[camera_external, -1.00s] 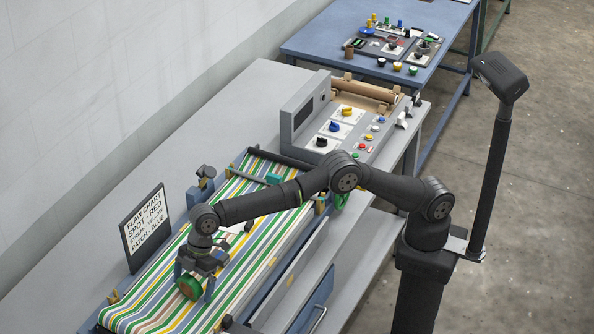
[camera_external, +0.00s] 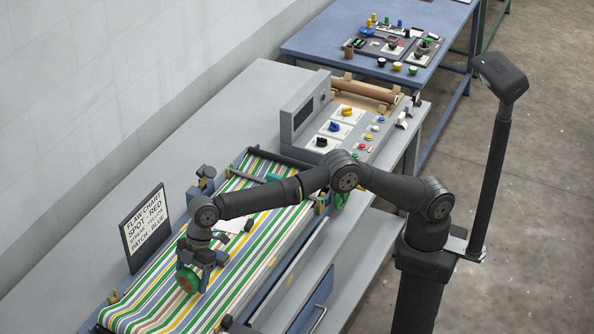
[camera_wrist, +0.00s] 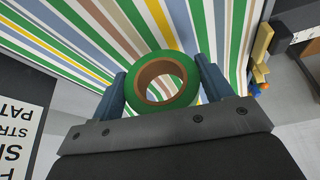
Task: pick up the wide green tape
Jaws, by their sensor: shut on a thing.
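The wide green tape (camera_wrist: 191,93) is a green roll with a brown core. In the wrist view it sits between the two blue-grey fingers of my gripper (camera_wrist: 162,85), which are shut on it from both sides. In the external view my gripper (camera_external: 200,272) points down over the striped web, and the tape (camera_external: 187,279) shows between its fingers. The tape appears to be a little above the striped cloth (camera_external: 150,310); the exact gap is hard to tell.
A flaw chart sign (camera_external: 146,228) stands left of the press. A grey control panel (camera_external: 345,131) with knobs and buttons is at the far end. A blue table (camera_external: 310,45) with small items stands behind. Side rails edge the striped cloth.

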